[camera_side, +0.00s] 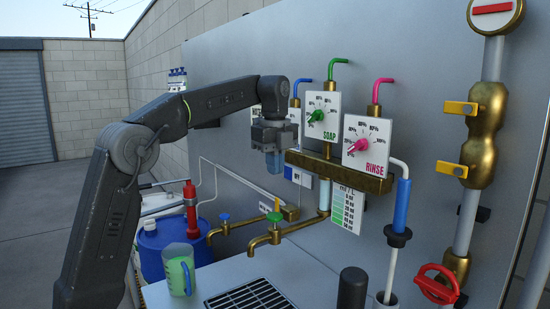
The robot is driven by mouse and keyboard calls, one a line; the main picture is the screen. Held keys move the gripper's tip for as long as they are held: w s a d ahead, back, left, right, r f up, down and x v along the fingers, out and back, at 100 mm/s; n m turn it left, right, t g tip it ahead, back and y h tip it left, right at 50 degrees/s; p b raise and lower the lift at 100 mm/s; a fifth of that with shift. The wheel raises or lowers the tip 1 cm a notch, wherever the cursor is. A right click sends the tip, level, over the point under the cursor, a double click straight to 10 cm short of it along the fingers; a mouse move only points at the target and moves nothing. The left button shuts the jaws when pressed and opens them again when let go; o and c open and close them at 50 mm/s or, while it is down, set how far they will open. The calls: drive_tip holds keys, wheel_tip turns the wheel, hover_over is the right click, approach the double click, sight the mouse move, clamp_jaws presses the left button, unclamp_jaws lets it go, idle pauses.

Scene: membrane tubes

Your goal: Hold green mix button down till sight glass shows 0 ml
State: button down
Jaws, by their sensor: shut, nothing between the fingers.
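My gripper (273,165) hangs from the arm, pointing down in front of the grey panel, left of the brass manifold (350,178). Its fingers are shut and hold nothing. The sight glass (323,196) is a short clear tube below the manifold, pale inside. A scale card (347,207) with green bands stands right beside it. Its figures and the liquid level are too small to read. I cannot make out the green mix button; my gripper and wrist cover part of the panel. I cannot tell whether the gripper touches anything behind it.
The SOAP dial (321,115) and RINSE dial (366,143) stand above the manifold. Brass taps with a green handle (275,217) and blue handle (224,217) project below. A black post (352,290) stands front right.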

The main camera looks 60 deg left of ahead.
drive_tip(key=shift+r, duration=0.95)
drive_tip(key=shift+d, duration=0.1)
drive_tip(key=s+d+f+n+t, duration=0.3)
drive_tip(key=s+d+n, duration=0.5)
drive_tip(key=s+d, duration=0.15)
drive_tip(key=s+d+f+n+t, duration=0.1)
drive_tip(key=s+d+f+n, duration=0.1)
drive_tip(key=s+f+n, duration=0.3)
drive_tip(key=s+d+f+n+t, duration=0.1)
drive_tip(key=s+d+f+n, duration=0.1)
drive_tip(key=s+f+n, duration=0.3)
drive_tip(key=s+f, duration=0.2)
drive_tip(key=s, duration=0.1)
drive_tip(key=shift+d+f, duration=0.2)
drive_tip(key=shift+d, duration=0.2)
drive_tip(key=c, duration=1.8)
unclamp_jaws()
